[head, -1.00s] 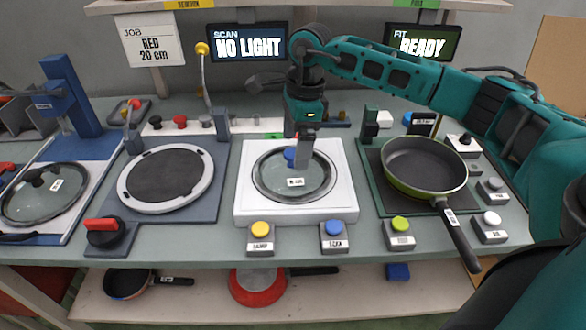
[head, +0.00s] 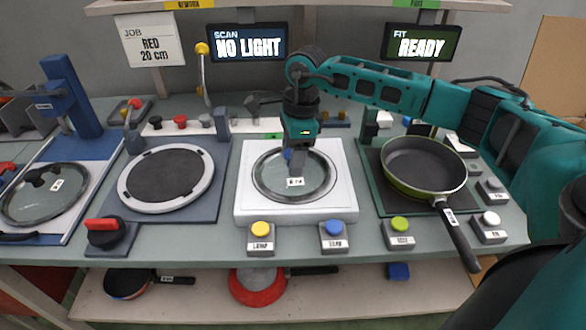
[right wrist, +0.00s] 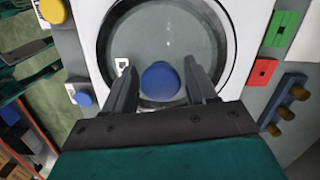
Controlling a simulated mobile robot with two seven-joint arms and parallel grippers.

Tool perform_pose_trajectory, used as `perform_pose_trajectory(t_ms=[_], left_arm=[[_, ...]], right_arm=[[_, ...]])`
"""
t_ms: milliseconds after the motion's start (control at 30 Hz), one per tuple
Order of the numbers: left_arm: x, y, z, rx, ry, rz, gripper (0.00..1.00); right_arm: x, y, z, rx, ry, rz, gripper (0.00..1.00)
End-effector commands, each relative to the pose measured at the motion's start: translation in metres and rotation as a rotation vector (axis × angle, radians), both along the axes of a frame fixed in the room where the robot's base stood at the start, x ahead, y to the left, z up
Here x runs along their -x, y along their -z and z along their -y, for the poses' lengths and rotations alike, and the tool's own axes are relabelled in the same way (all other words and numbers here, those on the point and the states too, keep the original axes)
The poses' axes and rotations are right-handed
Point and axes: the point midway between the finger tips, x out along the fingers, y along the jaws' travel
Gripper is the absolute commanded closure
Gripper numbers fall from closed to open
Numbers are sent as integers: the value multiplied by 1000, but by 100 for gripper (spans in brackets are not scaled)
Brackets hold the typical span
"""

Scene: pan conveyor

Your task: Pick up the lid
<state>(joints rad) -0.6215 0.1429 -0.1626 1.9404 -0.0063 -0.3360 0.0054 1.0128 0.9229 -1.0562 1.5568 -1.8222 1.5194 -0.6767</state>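A round glass lid (head: 318,178) with a dark rim and a white label lies on the white scan plate (head: 245,205). Its blue knob (right wrist: 160,82) shows in the right wrist view and is mostly hidden behind my gripper in the head view. My right gripper (head: 296,165) is pointed down over the lid. In the right wrist view its fingers (right wrist: 160,68) are open, one on each side of the knob, with a small gap beside each finger. A second glass lid (head: 50,195) lies on the blue stand at the far left. My left gripper is not in view.
A green pan (head: 424,166) stands on the fit station at right, its handle toward the front edge. A round grey plate (head: 165,178) is at left. Yellow and blue buttons (head: 260,230) stand before the scan plate. Screens read "NO LIGHT" and "READY".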

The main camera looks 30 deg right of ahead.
Motion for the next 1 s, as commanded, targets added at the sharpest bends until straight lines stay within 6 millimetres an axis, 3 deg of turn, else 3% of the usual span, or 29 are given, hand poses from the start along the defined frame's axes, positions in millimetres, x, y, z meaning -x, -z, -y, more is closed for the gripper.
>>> perform_pose_trajectory(t_ms=[67,533,833,1000], left_arm=[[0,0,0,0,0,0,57],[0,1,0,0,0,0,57],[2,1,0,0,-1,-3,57],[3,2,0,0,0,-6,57]], right_arm=[[1,2,0,1,0,-5,56],[2,5,0,3,-1,-10,100],[3,3,0,3,-2,-13,100],[2,-12,0,2,-2,-9,100]])
